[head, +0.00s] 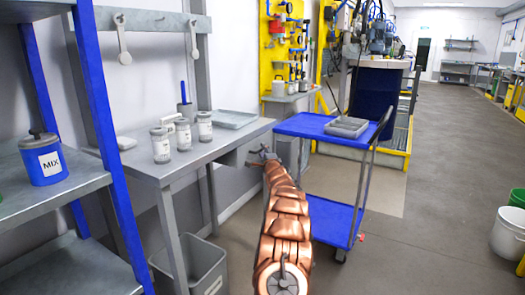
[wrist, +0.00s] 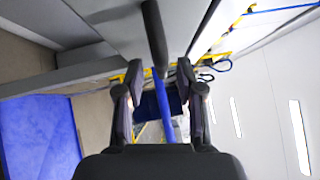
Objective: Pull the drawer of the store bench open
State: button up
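The store bench (head: 185,158) is a grey metal table along the left wall. Its drawer (head: 232,158) is a grey box under the right end of the top and looks shut or nearly so. My gripper (head: 262,153) is at the drawer's front, at the end of my copper-coloured arm. In the wrist view my gripper (wrist: 159,66) has its two dark fingers apart. A dark bar (wrist: 154,32), seemingly the drawer's handle, reaches down to between the fingertips, with gaps visible on both sides. Whether it lies fully between the fingers in depth is hard to tell.
A blue trolley (head: 300,124) with a grey tray (head: 346,127) stands just right of my gripper. Jars (head: 160,146) and a flat tray (head: 230,119) are on the bench. A grey bin (head: 192,268) stands below.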

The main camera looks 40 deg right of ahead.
jog(key=shift+x, duration=0.95)
jog(key=shift+r, duration=0.1)
jog(key=shift+c, duration=0.3)
grip_shut()
